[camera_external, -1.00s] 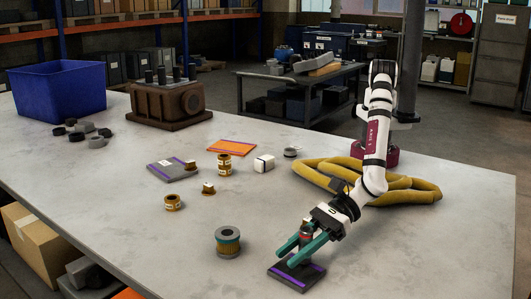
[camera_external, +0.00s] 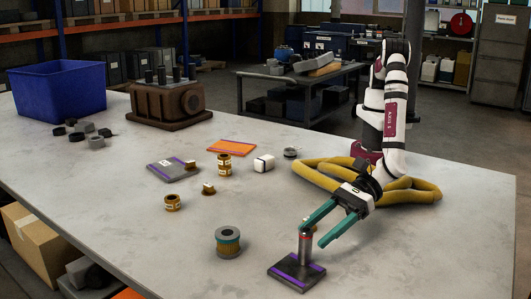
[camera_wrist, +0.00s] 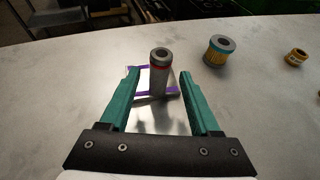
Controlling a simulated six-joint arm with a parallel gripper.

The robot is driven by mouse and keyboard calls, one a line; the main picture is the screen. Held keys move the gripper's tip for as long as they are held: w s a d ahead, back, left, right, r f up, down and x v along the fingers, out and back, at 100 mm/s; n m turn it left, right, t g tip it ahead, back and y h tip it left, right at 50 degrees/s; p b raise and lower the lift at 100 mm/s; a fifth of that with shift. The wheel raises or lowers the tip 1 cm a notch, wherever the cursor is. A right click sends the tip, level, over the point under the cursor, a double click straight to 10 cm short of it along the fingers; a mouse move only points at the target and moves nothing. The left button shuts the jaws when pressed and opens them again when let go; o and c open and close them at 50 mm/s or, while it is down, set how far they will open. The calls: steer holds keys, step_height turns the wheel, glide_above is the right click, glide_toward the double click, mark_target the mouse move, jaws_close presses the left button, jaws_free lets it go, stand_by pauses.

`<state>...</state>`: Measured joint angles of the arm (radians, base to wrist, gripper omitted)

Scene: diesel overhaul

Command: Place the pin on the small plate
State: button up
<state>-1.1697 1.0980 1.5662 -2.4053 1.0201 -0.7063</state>
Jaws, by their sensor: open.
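The pin (camera_external: 304,249), a grey metal cylinder with a red band, stands upright on the small plate (camera_external: 283,275), a dark square with purple stripes near the table's front edge. In the wrist view the pin (camera_wrist: 160,72) and the plate (camera_wrist: 143,93) lie ahead of the fingertips. In the external view one fingertip overlaps the pin's top; the wrist view shows the pin free of both fingers.
A filter (camera_external: 228,242) stands left of the plate. Bronze bushings (camera_external: 172,202) and another striped plate (camera_external: 172,170) lie farther back. A yellow hose coil (camera_external: 425,193) lies around my arm's base. A blue bin (camera_external: 58,92) and a brown engine block (camera_external: 168,104) are at the back left.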

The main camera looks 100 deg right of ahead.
steer(key=v, duration=0.5)
steer(key=w+d+r+m+h, duration=0.4)
steer(key=w+d+r+m, duration=0.15)
steer(key=d, duration=0.35)
steer(key=w+d+r+m+h, duration=0.35)
steer(key=d+m, duration=0.25)
steer(key=d, duration=0.3)
steer(key=d+r+m+g+h, duration=0.35)
steer(key=d+m, duration=0.35)
steer(key=d, duration=0.6)
steer(key=s+d+r+m+g, duration=0.2)
steer(key=s+d+m+g, duration=0.5)
steer(key=s+d+m, duration=0.8)
steer(key=s+a+m+g+y, duration=0.2)
steer(key=s+m+y, duration=0.5)
steer(key=s+m, duration=0.5)
steer(key=shift+s+a+r+y, duration=0.2)
steer(key=shift+s+a+y, duration=0.2)
steer(key=shift+s+a, duration=0.15)
